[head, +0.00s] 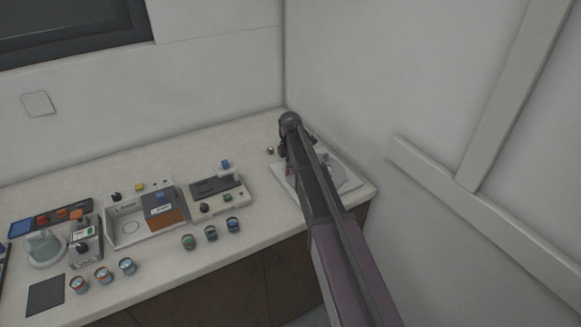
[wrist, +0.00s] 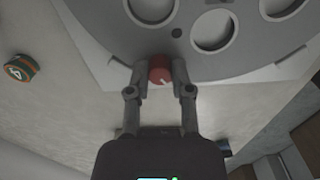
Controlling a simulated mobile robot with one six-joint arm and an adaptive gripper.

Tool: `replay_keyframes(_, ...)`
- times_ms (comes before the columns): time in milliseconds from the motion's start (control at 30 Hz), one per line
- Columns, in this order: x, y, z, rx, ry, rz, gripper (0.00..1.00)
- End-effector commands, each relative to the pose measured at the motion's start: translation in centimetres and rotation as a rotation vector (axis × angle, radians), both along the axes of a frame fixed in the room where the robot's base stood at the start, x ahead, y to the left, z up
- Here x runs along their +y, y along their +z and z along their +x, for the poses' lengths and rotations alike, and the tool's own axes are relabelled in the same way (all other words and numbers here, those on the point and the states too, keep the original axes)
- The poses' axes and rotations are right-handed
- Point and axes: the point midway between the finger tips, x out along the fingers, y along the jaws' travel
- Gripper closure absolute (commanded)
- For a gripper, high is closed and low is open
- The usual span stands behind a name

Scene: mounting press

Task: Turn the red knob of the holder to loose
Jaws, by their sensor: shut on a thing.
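In the wrist view the red knob (wrist: 160,70) sits at the edge of the round grey holder (wrist: 110,42), with a small white mark on the knob. My gripper (wrist: 160,76) is shut on the knob, one finger on each side. In the head view the holder (head: 350,178) stands on a white base at the right end of the counter, partly hidden by my arm. A small bit of red, likely the knob (head: 289,171), shows beside my gripper there; my fingertips are hard to make out.
A small round piece marked 4 (wrist: 19,69) lies left of the holder on the counter (head: 262,195). Several cups, such as a blue-topped one (head: 233,225), and small machines (head: 215,190) stand further left. A wall rises close behind and right of the holder.

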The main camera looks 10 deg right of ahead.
Motion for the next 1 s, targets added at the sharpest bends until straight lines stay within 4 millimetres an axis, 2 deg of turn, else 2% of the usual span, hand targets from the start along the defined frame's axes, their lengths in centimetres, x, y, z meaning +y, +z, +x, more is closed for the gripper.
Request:
replay_keyframes(500,0.03,-0.02,-0.08,0.001,0.417,0.0,1.0)
replay_keyframes(1000,0.01,-0.02,-0.07,0.001,0.514,0.0,1.0)
